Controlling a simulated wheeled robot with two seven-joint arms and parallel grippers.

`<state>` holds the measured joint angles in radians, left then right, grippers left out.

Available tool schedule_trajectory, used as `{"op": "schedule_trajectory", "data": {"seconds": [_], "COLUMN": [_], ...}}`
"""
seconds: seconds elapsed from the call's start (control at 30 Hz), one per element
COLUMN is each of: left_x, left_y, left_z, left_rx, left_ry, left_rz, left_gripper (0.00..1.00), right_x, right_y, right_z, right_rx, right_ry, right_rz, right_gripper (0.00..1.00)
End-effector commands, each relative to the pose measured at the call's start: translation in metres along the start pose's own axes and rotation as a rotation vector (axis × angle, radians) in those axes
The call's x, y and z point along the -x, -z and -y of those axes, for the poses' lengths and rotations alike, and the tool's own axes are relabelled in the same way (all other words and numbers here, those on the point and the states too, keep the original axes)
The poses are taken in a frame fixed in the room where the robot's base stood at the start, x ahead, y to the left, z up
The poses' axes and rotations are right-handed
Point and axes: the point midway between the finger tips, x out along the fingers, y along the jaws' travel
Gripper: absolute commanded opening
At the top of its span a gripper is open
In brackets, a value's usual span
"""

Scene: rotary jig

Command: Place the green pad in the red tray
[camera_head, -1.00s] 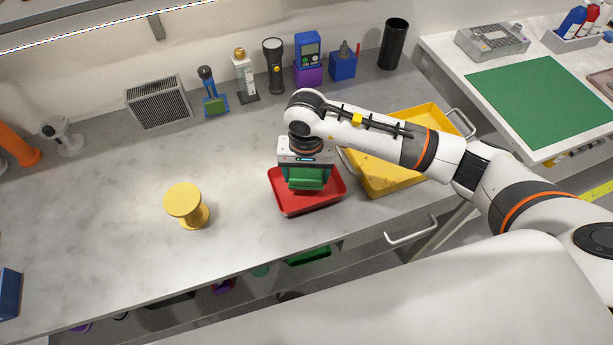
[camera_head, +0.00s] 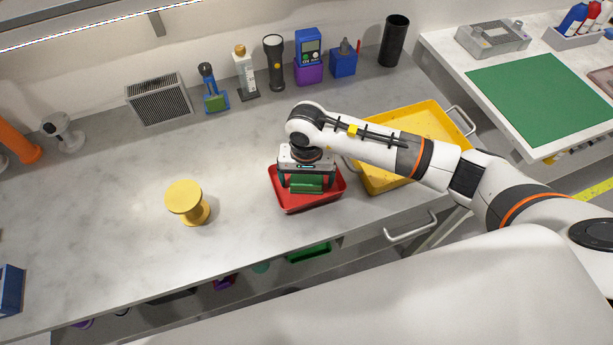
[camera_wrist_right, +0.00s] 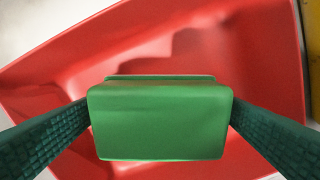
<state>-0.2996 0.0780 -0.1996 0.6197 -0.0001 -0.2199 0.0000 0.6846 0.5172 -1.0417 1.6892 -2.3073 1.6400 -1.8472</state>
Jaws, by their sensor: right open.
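The green pad (camera_head: 306,187) is a block inside the red tray (camera_head: 332,197), which sits near the bench's front edge. In the right wrist view the pad (camera_wrist_right: 158,122) fills the middle, with the tray's red floor and walls (camera_wrist_right: 100,45) around it. My right gripper (camera_head: 306,182) points down into the tray and is open, one dark green finger on each side of the pad. The fingers look very close to the pad's sides. The pad's underside is hidden. My left gripper is not in view.
A yellow tray (camera_head: 372,185) stands right of the red tray, partly under my right arm. A yellow spool (camera_head: 186,200) stands to the left. A torch (camera_head: 274,62), a blue meter (camera_head: 308,50) and a black cup (camera_head: 394,40) line the back. The bench's left middle is clear.

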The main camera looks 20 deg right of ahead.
Motion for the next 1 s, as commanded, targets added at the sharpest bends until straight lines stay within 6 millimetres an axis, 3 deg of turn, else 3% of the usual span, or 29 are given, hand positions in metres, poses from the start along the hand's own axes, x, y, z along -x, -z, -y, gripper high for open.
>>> {"op": "schedule_trajectory", "data": {"seconds": [0.13, 0.27, 0.7, 1.0], "left_x": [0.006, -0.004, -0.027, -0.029], "left_y": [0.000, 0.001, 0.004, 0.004], "left_z": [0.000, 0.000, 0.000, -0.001], "left_rx": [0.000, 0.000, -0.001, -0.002], "left_ry": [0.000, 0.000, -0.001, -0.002], "left_rz": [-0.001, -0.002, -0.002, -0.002], "left_gripper": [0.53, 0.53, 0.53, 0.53], "right_x": [0.005, 0.020, 0.107, 0.123], "right_y": [0.000, -0.002, -0.001, 0.000], "right_z": [0.000, 0.000, 0.000, 0.000], "right_rx": [0.000, 0.002, 0.000, 0.000], "right_ry": [0.000, -0.002, -0.001, 0.001], "right_rz": [-0.001, 0.005, 0.004, 0.000], "right_gripper": [0.94, 0.94, 0.94, 0.94]}}
